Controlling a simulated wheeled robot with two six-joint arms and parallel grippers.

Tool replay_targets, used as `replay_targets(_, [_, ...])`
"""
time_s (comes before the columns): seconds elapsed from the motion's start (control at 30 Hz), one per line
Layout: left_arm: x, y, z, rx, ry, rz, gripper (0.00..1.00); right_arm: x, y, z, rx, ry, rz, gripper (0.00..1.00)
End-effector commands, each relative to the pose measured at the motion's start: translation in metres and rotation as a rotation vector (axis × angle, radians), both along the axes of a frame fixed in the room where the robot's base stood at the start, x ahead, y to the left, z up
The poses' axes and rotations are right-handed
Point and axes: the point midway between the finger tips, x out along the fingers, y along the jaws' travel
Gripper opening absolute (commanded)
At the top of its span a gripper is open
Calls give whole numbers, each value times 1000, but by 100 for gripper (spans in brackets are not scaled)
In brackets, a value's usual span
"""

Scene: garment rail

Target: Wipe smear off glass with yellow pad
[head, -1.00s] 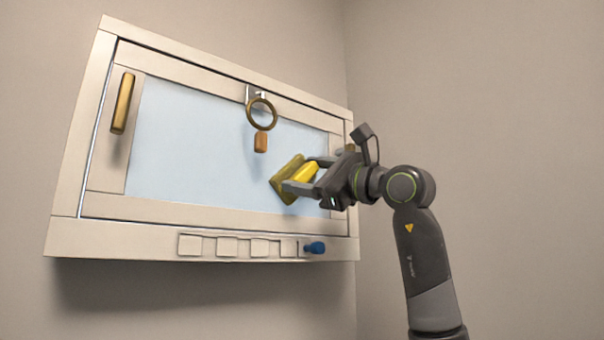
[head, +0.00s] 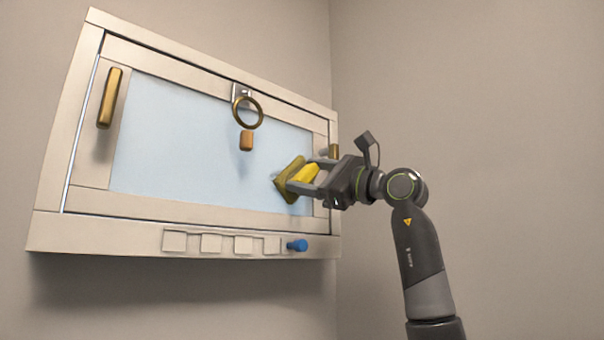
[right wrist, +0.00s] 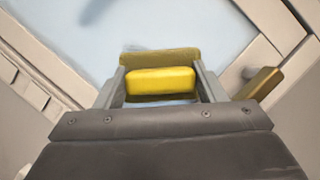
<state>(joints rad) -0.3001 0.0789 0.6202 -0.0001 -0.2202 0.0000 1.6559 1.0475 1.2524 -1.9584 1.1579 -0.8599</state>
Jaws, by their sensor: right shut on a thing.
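The light-blue glass pane (head: 190,140) sits in a cream framed panel on the wall. My right gripper (head: 303,177) is shut on the yellow pad (head: 305,174), with a finger on each side of its bright yellow grip. The pad's darker olive face (head: 288,180) is turned to the lower right part of the glass. I cannot tell whether it touches. In the right wrist view the yellow pad (right wrist: 160,82) sits between the fingers, against the glass (right wrist: 180,25). No smear stands out clearly; the pad and gripper hide part of the glass. My left gripper is not in view.
A brass handle (head: 109,98) is on the left frame. Several pale squares and a blue knob (head: 297,245) line the lower ledge. The wall at right is bare.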

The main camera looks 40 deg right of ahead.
Motion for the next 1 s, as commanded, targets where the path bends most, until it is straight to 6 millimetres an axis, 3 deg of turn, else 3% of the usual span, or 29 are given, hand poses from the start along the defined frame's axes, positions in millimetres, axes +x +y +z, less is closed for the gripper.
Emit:
replay_targets(0.17, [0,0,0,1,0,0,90,-2,-5,1,3,-3,-18,45])
replay_targets(1.0, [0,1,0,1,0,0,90,-5,58,0,0,-2,-6,45])
